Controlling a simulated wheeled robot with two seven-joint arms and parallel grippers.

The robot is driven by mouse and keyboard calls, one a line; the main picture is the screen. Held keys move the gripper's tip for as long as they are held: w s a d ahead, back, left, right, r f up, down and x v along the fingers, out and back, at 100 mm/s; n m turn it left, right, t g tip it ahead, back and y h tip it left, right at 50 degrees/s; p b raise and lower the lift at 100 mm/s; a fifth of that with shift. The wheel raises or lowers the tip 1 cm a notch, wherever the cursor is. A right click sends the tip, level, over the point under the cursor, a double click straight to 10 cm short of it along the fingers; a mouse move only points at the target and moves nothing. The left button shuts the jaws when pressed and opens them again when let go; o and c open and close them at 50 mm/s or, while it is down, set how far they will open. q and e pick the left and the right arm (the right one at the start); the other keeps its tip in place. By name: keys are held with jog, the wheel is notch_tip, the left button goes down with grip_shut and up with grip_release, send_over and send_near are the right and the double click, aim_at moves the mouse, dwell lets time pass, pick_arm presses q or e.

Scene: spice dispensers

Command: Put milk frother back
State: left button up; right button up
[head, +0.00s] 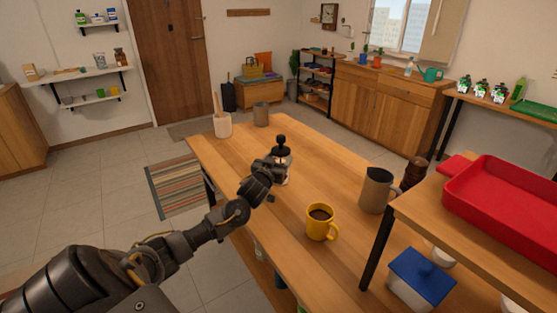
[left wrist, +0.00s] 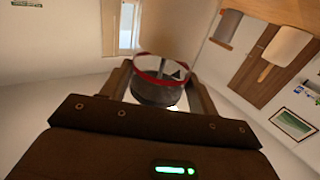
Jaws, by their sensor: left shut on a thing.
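In the left wrist view the frother (left wrist: 155,92) shows between the two fingers as a dark round body with a red rim. The gripper hides part of its lower side, and I cannot tell whether its base touches the table. My right gripper is in neither view.
A yellow mug (head: 319,228) of dark drink and a grey pitcher (head: 374,192) stand nearer on the table (head: 315,178). A pepper mill (head: 413,175) and raised shelf with a red tray (head: 480,209) are right. A utensil crock (head: 222,127) and grey cup (head: 261,116) stand at the far end.

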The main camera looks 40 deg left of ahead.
pick_arm(q)
jog(key=shift+f, duration=0.15)
jog(key=o, duration=1.2)
jog(key=v, duration=1.2)
jog(key=shift+b, duration=0.3)
